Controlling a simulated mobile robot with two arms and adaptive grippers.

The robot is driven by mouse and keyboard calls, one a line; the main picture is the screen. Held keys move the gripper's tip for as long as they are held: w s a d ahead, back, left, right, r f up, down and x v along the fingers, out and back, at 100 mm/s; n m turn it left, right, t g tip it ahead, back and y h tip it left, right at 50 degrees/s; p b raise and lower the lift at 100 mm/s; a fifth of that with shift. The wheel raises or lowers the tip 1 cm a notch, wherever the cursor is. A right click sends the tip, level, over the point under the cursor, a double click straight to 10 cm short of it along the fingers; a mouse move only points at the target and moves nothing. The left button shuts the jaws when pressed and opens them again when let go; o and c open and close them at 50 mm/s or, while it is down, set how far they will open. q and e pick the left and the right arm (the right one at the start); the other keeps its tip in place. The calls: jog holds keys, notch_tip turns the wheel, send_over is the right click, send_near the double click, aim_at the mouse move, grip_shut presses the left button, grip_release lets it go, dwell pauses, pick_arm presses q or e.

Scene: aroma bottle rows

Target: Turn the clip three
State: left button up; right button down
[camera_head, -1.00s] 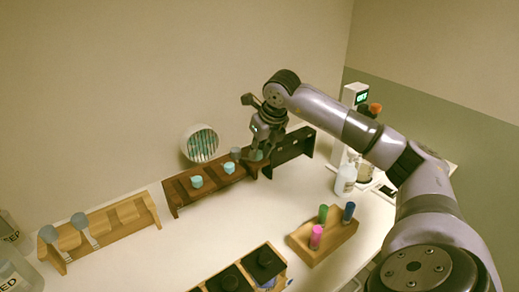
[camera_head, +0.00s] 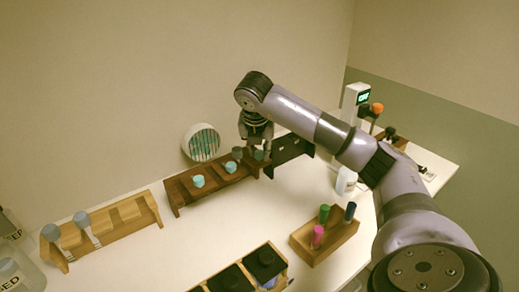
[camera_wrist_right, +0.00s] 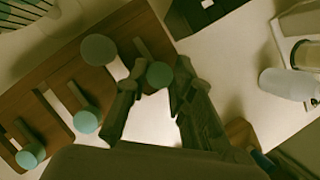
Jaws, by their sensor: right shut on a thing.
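My right gripper (camera_head: 257,150) points down at the right end of the dark brown rack (camera_head: 184,196). In the right wrist view, its fingers (camera_wrist_right: 157,82) are on either side of a teal-capped piece (camera_wrist_right: 159,74), and it is shut on it. Two other teal caps (camera_head: 198,181) (camera_head: 231,167) stand along the rack's front. A grey round cap (camera_head: 237,153) stands behind them and also shows in the right wrist view (camera_wrist_right: 98,50). No label shows which of these is clip three. My left gripper is not in view.
A black rack (camera_head: 290,149) stands close on the right. A light wooden rack (camera_head: 106,228) with grey caps is at the left. A wooden box (camera_head: 322,250) holds green, pink and blue vials. A white bottle (camera_head: 345,181) stands at the right. The middle of the table is clear.

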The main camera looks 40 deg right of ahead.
dwell(0.4)
jog(key=c, duration=1.4)
grip_release()
jog(key=shift+o, duration=0.2)
jog(key=v, duration=1.2)
jog(key=shift+w, duration=0.15)
